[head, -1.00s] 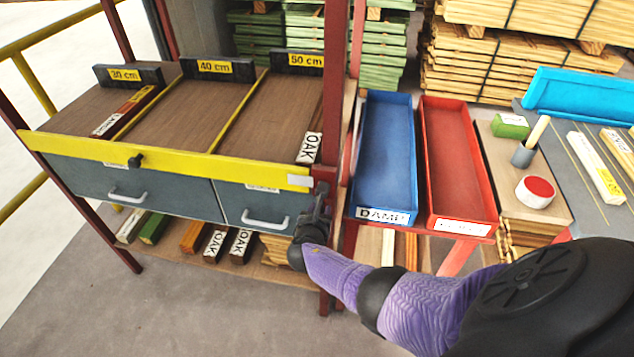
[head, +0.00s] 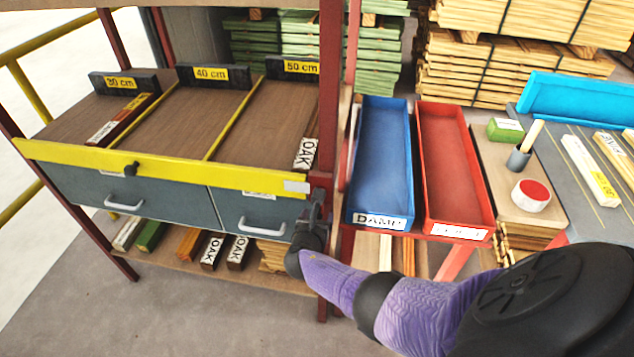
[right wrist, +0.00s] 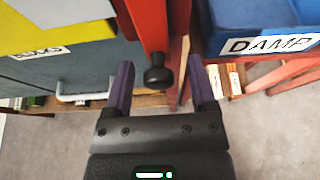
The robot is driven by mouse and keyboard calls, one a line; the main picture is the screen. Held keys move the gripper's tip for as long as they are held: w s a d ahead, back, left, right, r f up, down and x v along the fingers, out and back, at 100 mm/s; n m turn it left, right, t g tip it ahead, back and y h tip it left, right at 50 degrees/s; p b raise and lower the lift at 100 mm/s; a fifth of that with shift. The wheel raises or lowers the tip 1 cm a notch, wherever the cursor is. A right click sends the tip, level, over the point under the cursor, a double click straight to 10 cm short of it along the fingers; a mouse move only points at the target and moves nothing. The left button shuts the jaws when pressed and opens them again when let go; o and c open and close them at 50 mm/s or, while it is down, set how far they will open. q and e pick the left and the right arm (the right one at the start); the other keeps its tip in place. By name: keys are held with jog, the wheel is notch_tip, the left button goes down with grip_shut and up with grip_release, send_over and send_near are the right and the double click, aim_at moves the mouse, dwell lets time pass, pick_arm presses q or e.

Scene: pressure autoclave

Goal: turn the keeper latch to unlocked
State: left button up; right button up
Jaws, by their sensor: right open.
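In the head view my right gripper (head: 318,208) is at the post, at the right end of the yellow bar (head: 215,172), and hides the knob. Another black knob (head: 130,170) sits on the yellow bar's front. My left gripper is not in view.
Grey drawers (head: 170,205) with pale handles lie left of the post. A blue tray (head: 381,165) and a red tray (head: 455,165) stand close on the right. Labelled wood pieces lie on the low shelf (head: 180,255). Open floor lies in front.

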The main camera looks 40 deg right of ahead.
jog(key=p+v, duration=0.6)
jog(key=v, duration=0.4)
jog(key=shift+f, duration=0.15)
jog(key=s+a+f+m+g+y+b, duration=0.25)
jog(key=s+f+m+g+y, duration=0.35)
jog(key=s+f, duration=0.8)
jog(key=s+a+f+m+g+y+b, duration=0.1)
jog(key=s+a+f+m+y, duration=0.1)
jog(key=s+f+m, duration=0.3)
jog(key=s+a+f+m+g+y+b, duration=0.1)
jog(key=s+f+m, duration=0.4)
jog(key=s+m, duration=0.7)
jog(key=s+a+y, duration=0.1)
jog(key=s+a, duration=0.1)
jog(key=s, duration=0.2)
jog(key=shift+m+b, duration=0.3)
